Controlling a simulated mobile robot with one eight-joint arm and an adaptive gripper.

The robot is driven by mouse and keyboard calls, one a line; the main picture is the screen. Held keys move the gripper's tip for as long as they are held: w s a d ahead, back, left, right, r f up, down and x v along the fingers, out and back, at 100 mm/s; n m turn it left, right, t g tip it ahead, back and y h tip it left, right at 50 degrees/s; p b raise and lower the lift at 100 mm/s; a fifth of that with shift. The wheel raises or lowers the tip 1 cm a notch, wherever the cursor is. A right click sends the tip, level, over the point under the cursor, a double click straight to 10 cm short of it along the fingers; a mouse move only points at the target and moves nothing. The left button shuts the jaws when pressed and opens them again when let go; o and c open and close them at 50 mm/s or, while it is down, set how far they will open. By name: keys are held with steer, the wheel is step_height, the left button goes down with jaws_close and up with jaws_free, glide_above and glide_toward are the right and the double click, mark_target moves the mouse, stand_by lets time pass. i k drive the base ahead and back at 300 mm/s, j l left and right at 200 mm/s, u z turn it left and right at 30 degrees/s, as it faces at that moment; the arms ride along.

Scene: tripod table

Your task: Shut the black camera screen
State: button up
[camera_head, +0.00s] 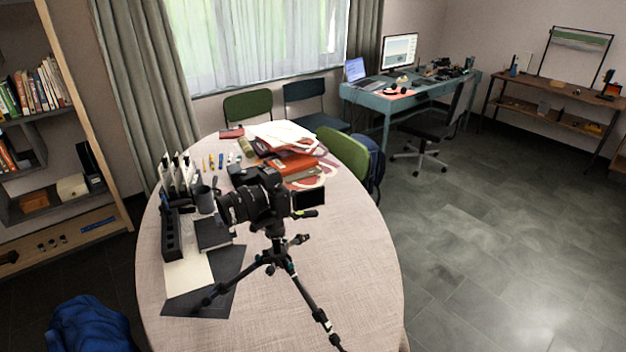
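A black camera (250,200) sits on a small black tripod (279,252) that stands on the round table. Its lens points toward the left front. The black camera screen (308,198) is swung out from the right side of the camera body and stands apart from it. A handle with a yellow-green mark shows just below the screen. My gripper does not show in this view.
The round table (350,265) is bare to the right of the tripod. Books and folders (291,165) lie behind the camera. A black rack (172,235), a mug (204,199) and dark sheets (217,285) lie left. Green chairs (343,152) stand behind. Floor (470,240) is open right.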

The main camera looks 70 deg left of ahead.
mark_target(306, 198)
steer(key=i+j+u, duration=0.1)
steer(key=i+u, duration=0.2)
steer(key=u, duration=0.15)
steer(key=i+u, duration=0.4)
steer(key=i+l+u, duration=0.1)
steer(key=u, duration=0.35)
steer(key=i+l+u, duration=0.25)
steer(key=u, duration=0.15)
steer(key=i+l+u, duration=0.3)
steer(key=u, duration=0.15)
steer(key=i+u, duration=0.2)
steer(key=u, duration=0.3)
steer(key=i+u, duration=0.2)
steer(key=u, duration=0.3)
steer(key=i+l+u, duration=0.15)
steer(key=u, duration=0.35)
steer(key=i+l+u, duration=0.15)
steer(key=u, duration=0.35)
steer(key=l, duration=0.1)
